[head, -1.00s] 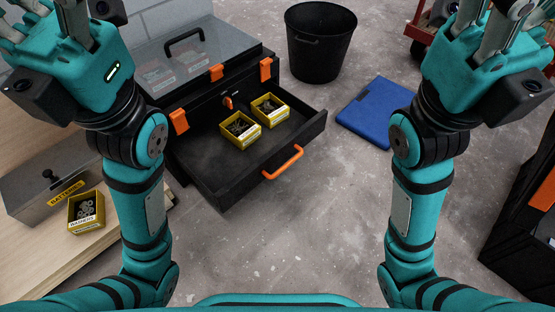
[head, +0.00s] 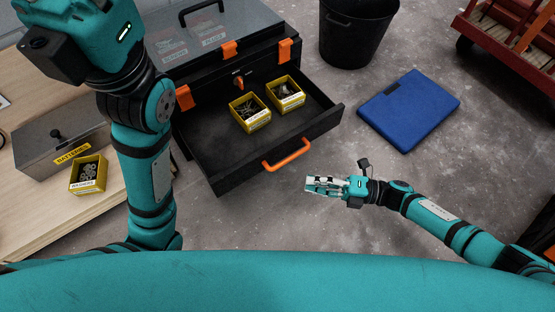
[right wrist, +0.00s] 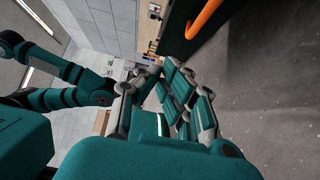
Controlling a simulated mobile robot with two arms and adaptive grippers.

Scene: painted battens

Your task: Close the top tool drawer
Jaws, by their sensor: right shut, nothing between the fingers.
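The top tool drawer (head: 205,160) of the black tool chest (head: 215,62) is pulled out, its orange handle (head: 287,157) facing front right. Two yellow boxes (head: 250,112) of small parts sit inside it. My right gripper (head: 308,184) is shut and empty, low in front of the drawer, just right of and below the handle, and apart from it. In the right wrist view the orange handle (right wrist: 203,18) shows at the top, beyond the fingers (right wrist: 182,95). My left arm is raised at the left in the head view; its fingers are out of frame.
A black bucket (head: 352,38) and a blue flat case (head: 408,110) stand on the floor to the right. A wooden bench at left bears a grey metal box (head: 55,140) and a yellow washers box (head: 88,175). The concrete floor before the drawer is clear.

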